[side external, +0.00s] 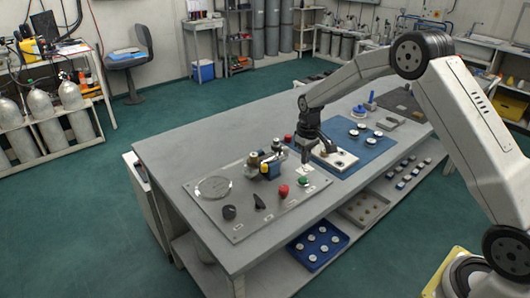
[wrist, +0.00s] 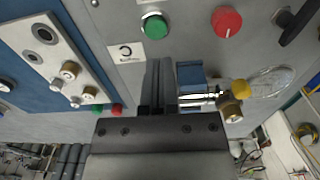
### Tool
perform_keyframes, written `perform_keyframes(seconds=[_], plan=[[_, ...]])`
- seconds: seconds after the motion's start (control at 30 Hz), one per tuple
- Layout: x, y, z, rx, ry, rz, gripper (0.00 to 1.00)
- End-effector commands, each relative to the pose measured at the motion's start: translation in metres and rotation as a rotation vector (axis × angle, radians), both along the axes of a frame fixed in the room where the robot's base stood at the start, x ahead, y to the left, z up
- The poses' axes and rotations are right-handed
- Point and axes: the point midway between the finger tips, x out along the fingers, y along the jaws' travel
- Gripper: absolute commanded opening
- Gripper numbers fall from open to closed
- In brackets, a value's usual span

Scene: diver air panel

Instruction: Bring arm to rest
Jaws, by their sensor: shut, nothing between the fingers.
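My gripper (side external: 305,157) hangs pointing down over the back right corner of the grey air panel (side external: 225,222). In the wrist view its fingers (wrist: 159,64) are together with nothing between them. They point at the panel beside a white label (wrist: 125,52). The panel carries a green button (wrist: 153,26), a red knob (wrist: 227,22), a black lever (side external: 259,202) and a round gauge (side external: 214,187). A blue valve block (side external: 270,168) with brass and yellow parts stands close beside the fingers. I cannot tell the exact gap between fingertips and panel.
A pale block (side external: 340,160) with fittings sits on the blue mat (side external: 362,146), close to my gripper. White round pieces and a blue-handled tool (side external: 365,106) lie farther right. The bench's left end (side external: 165,150) is bare. A blue tray (side external: 318,246) sits on the shelf below.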

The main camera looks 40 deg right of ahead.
Motion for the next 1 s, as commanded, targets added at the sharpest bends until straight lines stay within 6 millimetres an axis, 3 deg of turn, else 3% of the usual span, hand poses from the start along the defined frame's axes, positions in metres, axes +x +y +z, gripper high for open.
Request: perform_keyframes(seconds=[0.37, 0.7, 1.0], plan=[[-0.052, 0.040, 0.034, -0.009, -0.064, 0.002, 0.00], [-0.123, 0.075, 0.055, -0.010, -0.131, 0.001, 0.00], [-0.195, 0.098, 0.061, -0.004, -0.190, 0.001, 0.00]])
